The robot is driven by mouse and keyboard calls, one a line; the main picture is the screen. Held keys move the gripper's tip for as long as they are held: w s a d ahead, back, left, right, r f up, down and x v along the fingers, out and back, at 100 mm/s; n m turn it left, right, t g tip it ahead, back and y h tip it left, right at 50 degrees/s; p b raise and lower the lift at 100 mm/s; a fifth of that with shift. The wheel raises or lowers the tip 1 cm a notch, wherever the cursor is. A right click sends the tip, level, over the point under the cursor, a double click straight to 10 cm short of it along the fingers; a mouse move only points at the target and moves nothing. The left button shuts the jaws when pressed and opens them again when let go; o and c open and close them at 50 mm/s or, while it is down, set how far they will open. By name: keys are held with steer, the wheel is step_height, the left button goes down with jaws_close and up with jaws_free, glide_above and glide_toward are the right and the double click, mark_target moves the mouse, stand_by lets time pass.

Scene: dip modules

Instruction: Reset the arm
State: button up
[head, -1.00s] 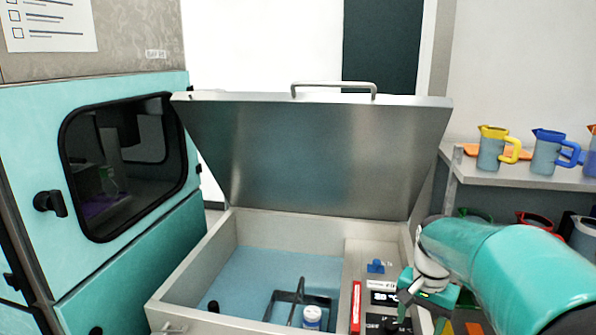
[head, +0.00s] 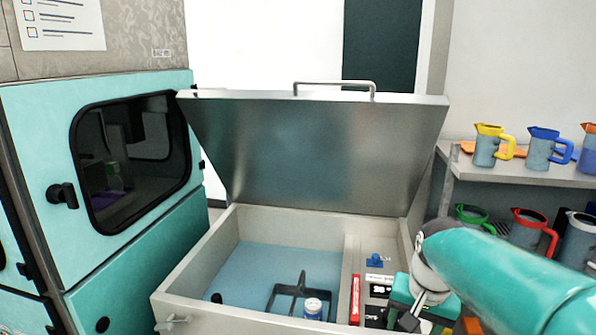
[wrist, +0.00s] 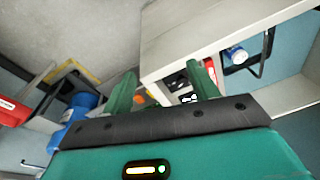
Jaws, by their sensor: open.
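My arm reaches in from the right in the head view, and my gripper (head: 408,318) hangs low at the right front of the metal bath, beside its control panel (head: 378,290). In the wrist view my gripper (wrist: 165,90) shows two green fingers set well apart, with nothing between them. The bath's lid (head: 318,155) stands raised. Inside its blue basin (head: 255,265) is a dark carrier with an upright handle (head: 300,285). A white-capped container (head: 312,308) sits at the carrier; it also shows in the wrist view (wrist: 237,55).
A teal cabinet (head: 45,130) with a dark window stands at left. A shelf (head: 520,178) at right bears jugs with yellow (head: 487,148) and blue (head: 543,150) handles. Green and red jugs (head: 528,230) stand below. The open lid rises behind the bath.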

steer(key=s+a+r+n+t, duration=0.1)
steer(key=s+a+n+t, duration=0.2)
steer(key=s, duration=0.9)
steer(key=shift+s+a+r+n+t, duration=0.4)
steer(key=shift+a+n, duration=0.7)
steer(key=shift+a, duration=0.25)
